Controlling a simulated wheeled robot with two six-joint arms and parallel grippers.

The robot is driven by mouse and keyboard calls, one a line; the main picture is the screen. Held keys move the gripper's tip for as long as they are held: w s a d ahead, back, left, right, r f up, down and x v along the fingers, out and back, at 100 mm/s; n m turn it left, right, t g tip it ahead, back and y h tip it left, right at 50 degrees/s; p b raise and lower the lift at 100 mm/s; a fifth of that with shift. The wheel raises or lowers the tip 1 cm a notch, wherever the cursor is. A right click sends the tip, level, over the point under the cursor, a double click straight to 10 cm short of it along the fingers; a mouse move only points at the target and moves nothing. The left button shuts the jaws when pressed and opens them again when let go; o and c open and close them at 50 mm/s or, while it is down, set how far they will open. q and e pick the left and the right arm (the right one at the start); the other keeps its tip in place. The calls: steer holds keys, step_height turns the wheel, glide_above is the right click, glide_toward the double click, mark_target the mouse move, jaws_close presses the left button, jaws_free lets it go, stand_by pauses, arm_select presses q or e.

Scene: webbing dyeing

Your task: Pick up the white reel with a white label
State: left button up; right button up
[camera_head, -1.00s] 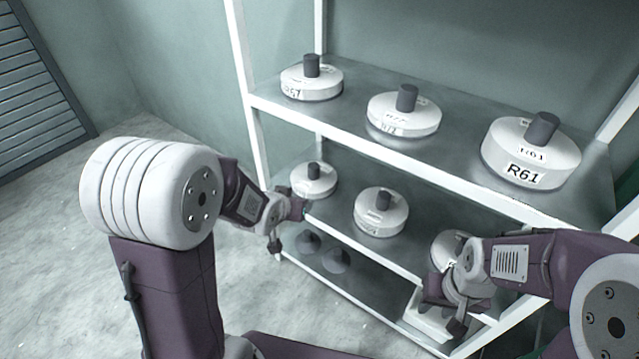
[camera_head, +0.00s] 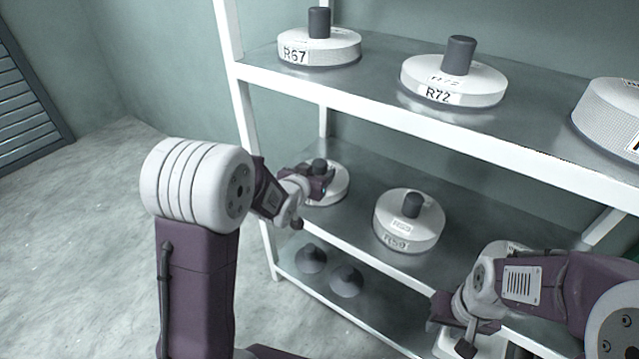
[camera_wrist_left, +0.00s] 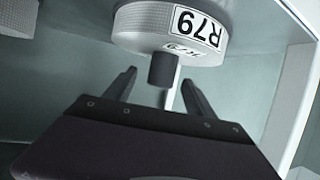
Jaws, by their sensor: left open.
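A white reel with a dark knob and white labels (camera_head: 335,194) stands on the middle shelf at the left in the head view, partly hidden behind my left gripper. In the left wrist view this reel (camera_wrist_left: 135,28) appears upside down, and its label reads R79. My left gripper (camera_head: 319,184) is open in front of the reel. In the left wrist view its fingers (camera_wrist_left: 158,84) stand apart, one on each side of the knob's end, with no visible grip. My right gripper (camera_head: 455,328) is at the lower right, and its jaws are not clear.
Reel R59 (camera_head: 408,222) stands on the middle shelf to the right. Reels R67 (camera_head: 335,52) and R72 (camera_head: 452,85) and a cropped reel (camera_head: 606,112) are on the upper shelf. Dark cones (camera_head: 311,260) sit on the lower shelf. A white post (camera_head: 232,110) bounds the rack's left.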

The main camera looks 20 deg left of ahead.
mark_target(320, 162)
arm_select(q)
steer(key=w+f+b, duration=0.1)
steer(key=w, duration=0.1)
steer(key=w+f+b, duration=0.1)
steer(key=w, duration=0.1)
steer(key=shift+f, duration=0.4)
steer(key=shift+r, duration=0.15)
jaws_close()
steer(key=shift+r, duration=0.15)
step_height(320, 162, up, 5)
steer(key=p, duration=0.4)
steer(key=shift+w, duration=0.1)
steer(key=s+d+r+p, duration=0.2)
steer(key=d+r+p, duration=0.3)
steer(key=d, duration=0.6)
steer(key=shift+d+r, duration=0.35)
steer(key=shift+r, duration=0.05)
